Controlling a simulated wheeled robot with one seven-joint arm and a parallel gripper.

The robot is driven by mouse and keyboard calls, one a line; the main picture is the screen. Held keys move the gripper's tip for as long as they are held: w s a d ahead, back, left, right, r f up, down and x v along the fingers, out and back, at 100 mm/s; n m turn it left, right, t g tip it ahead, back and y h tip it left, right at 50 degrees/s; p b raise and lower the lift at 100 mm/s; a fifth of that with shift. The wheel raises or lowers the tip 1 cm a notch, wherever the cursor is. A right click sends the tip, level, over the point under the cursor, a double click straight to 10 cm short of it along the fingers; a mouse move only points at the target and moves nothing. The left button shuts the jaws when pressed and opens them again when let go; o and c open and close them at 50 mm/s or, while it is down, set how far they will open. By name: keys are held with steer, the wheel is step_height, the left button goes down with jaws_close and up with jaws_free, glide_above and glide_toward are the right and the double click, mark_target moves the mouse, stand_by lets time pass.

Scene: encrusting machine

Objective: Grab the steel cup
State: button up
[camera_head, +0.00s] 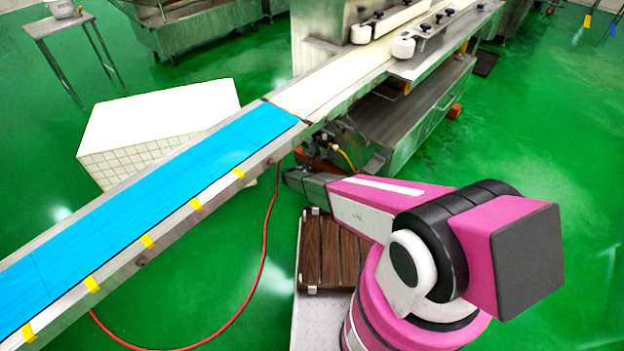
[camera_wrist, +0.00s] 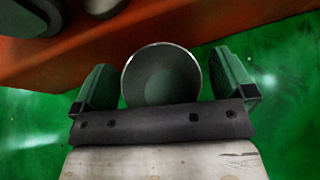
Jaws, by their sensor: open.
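The steel cup (camera_wrist: 162,76) shows in the wrist view as a dark, round shape with a bright rim, seen from above. My gripper (camera_wrist: 164,62) is open, with one finger to the left of the cup and one to the right. A narrow gap shows on each side, and the right gap looks a little wider. Whether either finger touches the cup cannot be told. In the head view my arm reaches toward the lower end of the machine, and I cannot make out the cup there.
An orange-red surface (camera_wrist: 200,25) crosses the top of the wrist view, close beyond the cup. In the head view a blue conveyor belt (camera_head: 150,190) runs to the left, and the steel machine (camera_head: 400,125) stands beyond my arm. A red hose (camera_head: 262,255) lies on the green floor.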

steer(key=c, duration=1.1)
steer(key=shift+r, duration=0.1)
